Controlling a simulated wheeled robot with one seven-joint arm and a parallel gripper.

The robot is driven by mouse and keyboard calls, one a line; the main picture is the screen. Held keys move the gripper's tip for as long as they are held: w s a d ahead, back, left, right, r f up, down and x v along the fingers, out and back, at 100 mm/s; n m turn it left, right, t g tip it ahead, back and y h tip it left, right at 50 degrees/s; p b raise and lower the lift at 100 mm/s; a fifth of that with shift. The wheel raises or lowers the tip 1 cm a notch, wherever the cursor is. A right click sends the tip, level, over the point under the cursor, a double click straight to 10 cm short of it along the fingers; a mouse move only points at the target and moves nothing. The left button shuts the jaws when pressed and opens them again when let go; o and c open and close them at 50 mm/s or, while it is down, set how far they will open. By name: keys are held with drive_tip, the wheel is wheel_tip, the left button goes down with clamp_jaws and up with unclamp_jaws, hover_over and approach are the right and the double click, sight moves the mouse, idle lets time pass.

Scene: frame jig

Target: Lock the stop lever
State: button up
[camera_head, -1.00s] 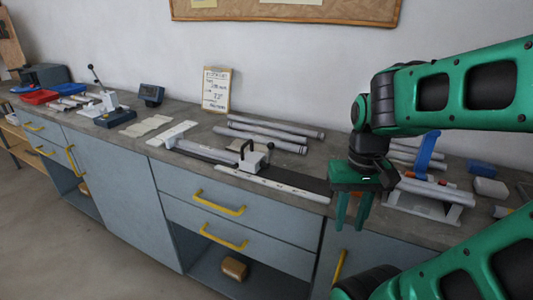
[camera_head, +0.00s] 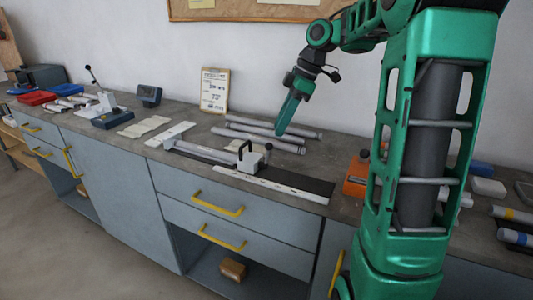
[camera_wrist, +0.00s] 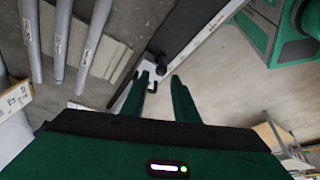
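The white stop block (camera_head: 252,160) sits on the long dark jig rail (camera_head: 300,181) in the middle of the bench. A black bent lever (camera_head: 242,148) stands up at its left side, and a small dark knob (camera_head: 268,147) at its right. My gripper (camera_head: 281,132) is in the air, above and to the right of the stop block, with its fingers pointing down. In the wrist view its two fingers (camera_wrist: 160,76) are apart with nothing between them. The stop's white and black parts (camera_wrist: 150,70) show just beyond the fingertips, partly hidden by them.
Grey tubes (camera_head: 265,138) lie on the bench behind the jig. A white ruler strip (camera_head: 270,184) runs along its front. A card (camera_head: 214,90) stands near the wall. An orange block (camera_head: 356,175) is to the right, partly behind my arm.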

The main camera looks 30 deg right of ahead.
sight(271, 145)
drive_tip(key=x, duration=1)
drive_tip(key=shift+a+f, duration=0.2)
drive_tip(key=shift+f, duration=0.05)
